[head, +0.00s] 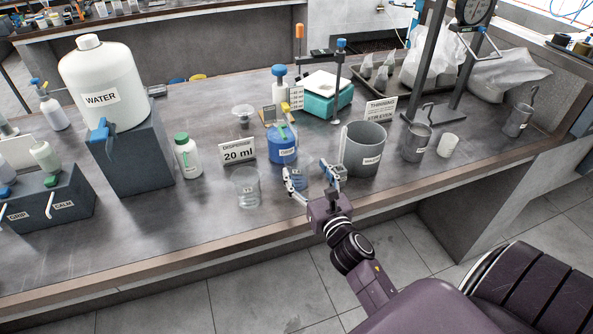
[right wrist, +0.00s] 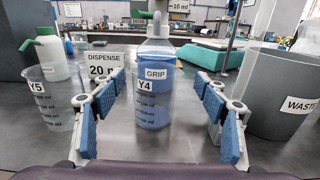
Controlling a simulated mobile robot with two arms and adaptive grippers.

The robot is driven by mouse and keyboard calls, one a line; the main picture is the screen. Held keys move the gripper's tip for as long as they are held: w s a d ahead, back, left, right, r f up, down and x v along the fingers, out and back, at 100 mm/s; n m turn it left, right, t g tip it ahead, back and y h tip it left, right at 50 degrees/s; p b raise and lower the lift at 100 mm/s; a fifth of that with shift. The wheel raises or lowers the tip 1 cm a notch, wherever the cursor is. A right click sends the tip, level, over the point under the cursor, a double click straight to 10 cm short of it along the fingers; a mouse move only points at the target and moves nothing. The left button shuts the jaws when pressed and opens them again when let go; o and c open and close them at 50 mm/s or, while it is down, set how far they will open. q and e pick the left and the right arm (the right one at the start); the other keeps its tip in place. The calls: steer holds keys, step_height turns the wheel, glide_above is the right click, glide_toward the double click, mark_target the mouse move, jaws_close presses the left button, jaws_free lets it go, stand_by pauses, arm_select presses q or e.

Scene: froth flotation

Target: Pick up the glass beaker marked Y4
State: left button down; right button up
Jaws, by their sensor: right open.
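The clear glass beaker marked Y4 (right wrist: 146,112) stands upright on the bench, in the middle of the right wrist view. In the head view the beaker (head: 301,181) shows partly between the fingers. My right gripper (head: 307,177) is open, with its blue-padded fingers to either side of the beaker. In the right wrist view the gripper (right wrist: 159,98) shows a gap between each finger and the glass. How deep the beaker sits between the fingers is hard to tell. My left gripper is not in view.
Another beaker, marked Y5 (right wrist: 48,105), stands to the left. The blue GRIP dispenser (head: 283,146) is right behind Y4. The grey WASTE bucket (head: 364,150) stands close on the right. A "DISPENSE 20 ml" sign (head: 238,151) stands behind. The bench's front edge is clear.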

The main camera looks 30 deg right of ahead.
mark_target(294, 153)
steer(key=w+p, duration=0.1)
steer(key=w, duration=0.2)
steer(key=shift+w+r, duration=0.15)
steer(key=shift+w, duration=0.2)
steer(key=shift+p+x, duration=0.35)
steer(key=shift+x, duration=0.55)
steer(key=c, duration=1.6)
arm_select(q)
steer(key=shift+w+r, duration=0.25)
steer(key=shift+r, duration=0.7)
arm_select(e)
steer(key=shift+c, duration=0.5)
